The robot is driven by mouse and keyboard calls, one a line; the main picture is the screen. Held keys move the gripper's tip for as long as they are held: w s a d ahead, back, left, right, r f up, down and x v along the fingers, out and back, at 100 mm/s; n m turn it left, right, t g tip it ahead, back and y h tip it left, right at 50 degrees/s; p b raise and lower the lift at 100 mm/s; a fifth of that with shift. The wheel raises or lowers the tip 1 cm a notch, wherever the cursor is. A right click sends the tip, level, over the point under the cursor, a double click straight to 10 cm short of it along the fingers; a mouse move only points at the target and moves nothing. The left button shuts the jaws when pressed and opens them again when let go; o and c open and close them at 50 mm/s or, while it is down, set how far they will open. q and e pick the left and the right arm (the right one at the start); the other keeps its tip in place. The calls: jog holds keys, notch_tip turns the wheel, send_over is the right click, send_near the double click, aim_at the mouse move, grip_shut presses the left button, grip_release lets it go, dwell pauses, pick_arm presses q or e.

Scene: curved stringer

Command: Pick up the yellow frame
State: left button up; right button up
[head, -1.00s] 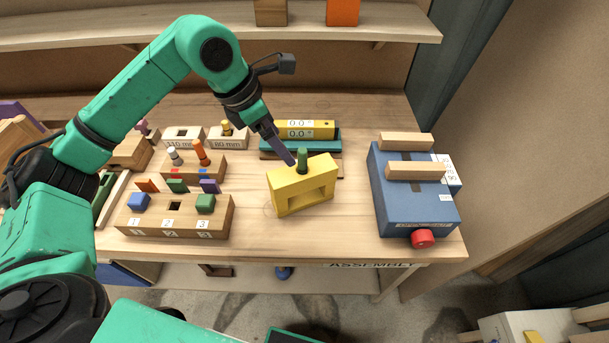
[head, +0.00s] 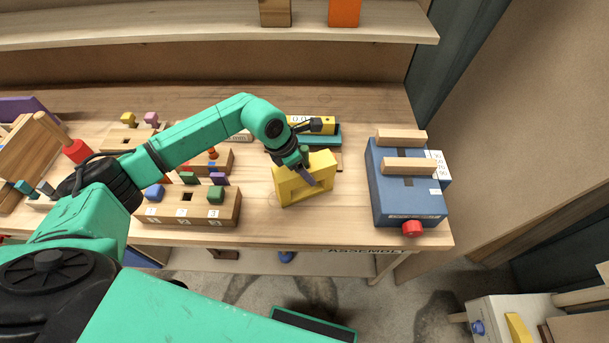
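The yellow frame (head: 289,190) stands upright on the wooden workbench, a block with an opening in its front face. Whether the fingers touch the frame, or are open or shut, I cannot tell. My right gripper is not in view.
A blue box (head: 405,190) with a red knob stands right of the frame. A numbered wooden block (head: 220,219) stands to the left. A teal and yellow level-like piece (head: 328,139) lies behind. Bare bench top separates the frame from the blue box.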

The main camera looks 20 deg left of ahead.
pick_arm(q)
jog(key=c, duration=1)
jog(key=shift+r, duration=0.1)
jog(key=shift+r, duration=0.1)
